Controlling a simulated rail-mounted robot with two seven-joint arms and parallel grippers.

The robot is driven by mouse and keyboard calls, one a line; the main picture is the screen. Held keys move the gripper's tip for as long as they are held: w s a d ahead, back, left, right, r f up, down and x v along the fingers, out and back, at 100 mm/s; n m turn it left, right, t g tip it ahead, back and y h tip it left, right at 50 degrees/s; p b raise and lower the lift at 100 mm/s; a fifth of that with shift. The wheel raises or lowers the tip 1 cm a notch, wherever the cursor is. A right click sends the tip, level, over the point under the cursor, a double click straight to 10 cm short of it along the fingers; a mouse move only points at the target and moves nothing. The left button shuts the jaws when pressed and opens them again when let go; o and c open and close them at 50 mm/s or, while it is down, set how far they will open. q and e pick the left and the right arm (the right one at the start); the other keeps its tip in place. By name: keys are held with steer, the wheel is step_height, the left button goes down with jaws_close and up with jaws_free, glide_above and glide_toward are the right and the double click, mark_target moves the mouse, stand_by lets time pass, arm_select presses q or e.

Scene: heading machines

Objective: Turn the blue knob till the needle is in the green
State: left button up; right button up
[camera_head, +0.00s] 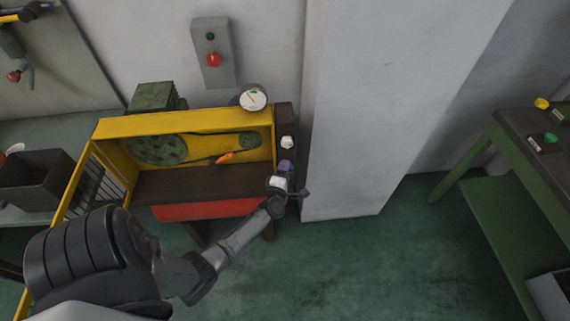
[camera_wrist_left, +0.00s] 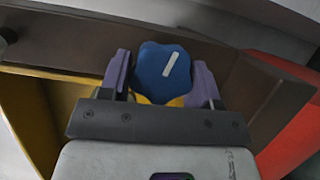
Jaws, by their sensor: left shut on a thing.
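The blue knob (camera_wrist_left: 163,72) shows in the left wrist view, with a white line on its face tilted to the upper right. My left gripper (camera_wrist_left: 162,85) has its two purple fingers on either side of the knob, shut on it. In the head view the left gripper (camera_head: 285,168) is at the right end of the yellow machine (camera_head: 185,122), and the knob is mostly hidden there. The round white gauge (camera_head: 253,99) sits on top of the machine's right corner. A green mark shows on its dial, but the needle is too small to read. My right gripper is not in view.
A white knob (camera_head: 287,142) is on the dark side panel above my gripper. A grey wall box (camera_head: 213,52) has a red button. A pale pillar (camera_head: 345,120) stands close to the right. A green-legged bench (camera_head: 500,160) is farther right, with open floor between.

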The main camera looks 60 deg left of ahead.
arm_select(q)
steer(key=shift+r+m+p, duration=0.1)
steer(key=shift+m+p, duration=0.5)
steer(key=shift+p, duration=0.25)
steer(key=o, duration=0.9)
steer(key=shift+r+p+v, duration=0.15)
steer(key=shift+p+v, duration=0.15)
steer(key=shift+v, duration=3.15)
steer(key=shift+r+p+v, duration=0.1)
steer(key=shift+p+v, duration=0.15)
steer(key=shift+v, duration=3.25)
